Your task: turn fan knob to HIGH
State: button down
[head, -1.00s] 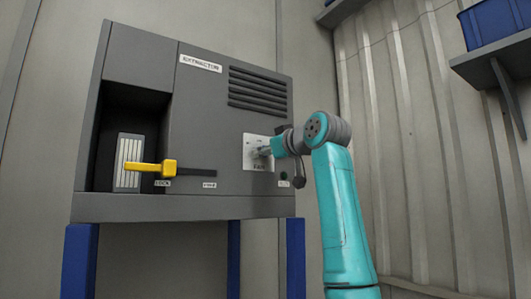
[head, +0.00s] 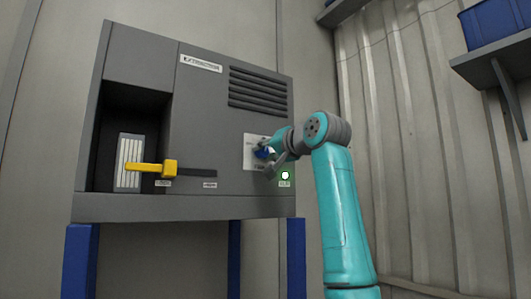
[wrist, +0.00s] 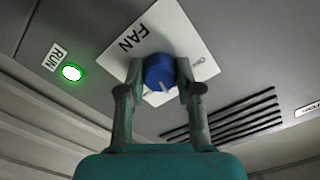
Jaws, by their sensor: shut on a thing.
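The blue fan knob (wrist: 160,75) sits on a white plate (wrist: 184,30) marked FAN. In the wrist view its pale pointer mark shows at the lower edge of its face. A small symbol is on the plate at the right; a HIGH marking cannot be read. My gripper (wrist: 160,68) is shut on the knob, one finger on each side. In the head view my gripper (head: 266,157) is at the plate and partly covers the knob (head: 262,152). The RUN lamp (wrist: 72,73) glows green; it also shows lit in the head view (head: 285,175).
The grey extractor cabinet (head: 205,130) stands on blue legs (head: 296,255). A yellow-handled slide lever (head: 150,169) and a filter (head: 130,160) are at its left. Vent slots (head: 257,88) lie above the plate. A shelf with a blue bin (head: 495,22) hangs at the far right.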

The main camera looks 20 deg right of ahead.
jog(key=m, duration=0.4)
jog(key=shift+m, duration=0.3)
jog(key=m, duration=0.4)
dwell(0.3)
jog(key=c, duration=0.8)
grip_release()
jog(key=shift+o, duration=0.2)
jog(key=v, duration=1.2)
